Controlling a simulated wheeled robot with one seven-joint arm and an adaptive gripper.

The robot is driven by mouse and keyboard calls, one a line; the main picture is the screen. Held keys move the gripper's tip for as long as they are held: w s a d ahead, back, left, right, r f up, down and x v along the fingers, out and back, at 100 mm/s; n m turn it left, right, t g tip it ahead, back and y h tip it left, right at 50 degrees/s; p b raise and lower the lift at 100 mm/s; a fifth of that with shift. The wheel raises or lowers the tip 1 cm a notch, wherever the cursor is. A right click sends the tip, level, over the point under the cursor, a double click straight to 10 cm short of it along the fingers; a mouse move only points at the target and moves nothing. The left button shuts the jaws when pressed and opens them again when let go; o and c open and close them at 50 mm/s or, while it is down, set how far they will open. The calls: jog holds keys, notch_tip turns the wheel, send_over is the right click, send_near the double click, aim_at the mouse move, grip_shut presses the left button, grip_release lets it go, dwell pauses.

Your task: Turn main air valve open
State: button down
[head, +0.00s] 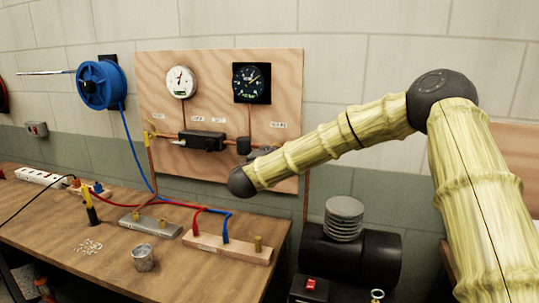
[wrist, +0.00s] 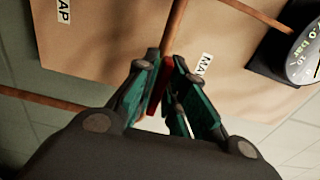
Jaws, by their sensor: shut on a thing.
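The main air valve shows in the wrist view as a red handle (wrist: 157,88) on a copper pipe (wrist: 174,28), beside a label (wrist: 204,63) whose visible letters read "MA". My gripper (wrist: 166,68) has its teal fingers closed around the red handle. The handle lies roughly along the line of the pipe in that view, but its exact angle is hard to tell. In the head view my forearm crosses in front of the board's lower right, and the valve and fingers cannot be made out.
A plywood board (head: 225,62) on the wall carries a white gauge (head: 181,82), a black gauge (head: 252,83) and copper piping. A blue hose reel (head: 101,85) hangs at left. The wooden bench (head: 110,265) below holds a metal cup (head: 144,258) and fittings. A black compressor (head: 350,255) stands at lower right.

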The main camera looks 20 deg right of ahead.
jog(key=c, duration=1.6)
grip_release()
jog(key=shift+o, duration=0.2)
jog(key=v, duration=1.2)
